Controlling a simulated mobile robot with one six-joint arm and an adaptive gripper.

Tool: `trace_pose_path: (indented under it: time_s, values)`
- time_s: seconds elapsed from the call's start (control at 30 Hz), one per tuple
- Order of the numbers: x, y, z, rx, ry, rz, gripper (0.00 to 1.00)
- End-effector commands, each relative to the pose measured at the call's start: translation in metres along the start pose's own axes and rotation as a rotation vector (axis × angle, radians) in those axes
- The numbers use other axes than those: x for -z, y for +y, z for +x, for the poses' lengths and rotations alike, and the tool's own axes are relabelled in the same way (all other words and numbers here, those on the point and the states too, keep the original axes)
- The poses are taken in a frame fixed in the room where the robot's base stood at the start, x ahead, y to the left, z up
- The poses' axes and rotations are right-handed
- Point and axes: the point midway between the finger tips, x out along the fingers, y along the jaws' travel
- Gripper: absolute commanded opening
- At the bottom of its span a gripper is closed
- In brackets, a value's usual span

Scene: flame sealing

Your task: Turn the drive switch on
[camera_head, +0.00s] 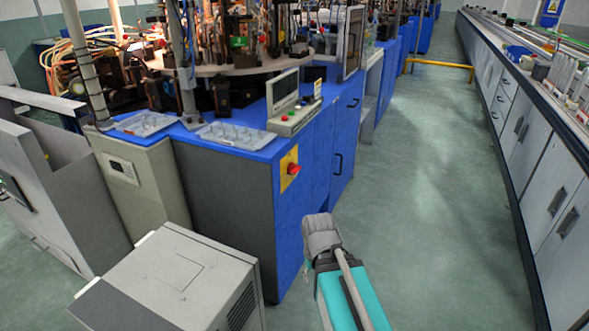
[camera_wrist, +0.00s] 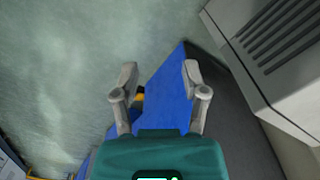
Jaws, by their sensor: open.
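A control box (camera_head: 294,116) with small coloured buttons and a screen stands on the cabinet top; I cannot tell which control is labelled drive. In the wrist view my gripper (camera_wrist: 160,78) is open and empty, its two grey fingers apart. The blue cabinet (camera_wrist: 170,95) lies beyond the fingers. A small yellow patch shows near the left finger, mostly hidden. My gripper's fingers are not clear in the head view.
A grey vented box (camera_head: 175,280) stands at the front left, also in the wrist view's upper right (camera_wrist: 275,50). A long bench (camera_head: 520,130) runs along the right. The green floor (camera_head: 430,200) between is clear. A yellow rail (camera_head: 440,66) crosses farther back.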

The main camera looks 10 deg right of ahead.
Motion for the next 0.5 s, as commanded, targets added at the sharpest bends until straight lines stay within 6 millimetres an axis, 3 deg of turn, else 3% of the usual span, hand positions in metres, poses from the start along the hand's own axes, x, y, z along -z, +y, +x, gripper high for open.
trace_pose_path:
  time_s: [0.07,0.3,0.5]
  values:
    - [0.000,0.000,0.000,0.000,0.000,0.000,0.59]
    - [0.005,-0.001,0.000,0.034,0.006,-0.023,1.00]
    - [0.025,-0.001,-0.001,0.164,0.041,-0.115,1.00]
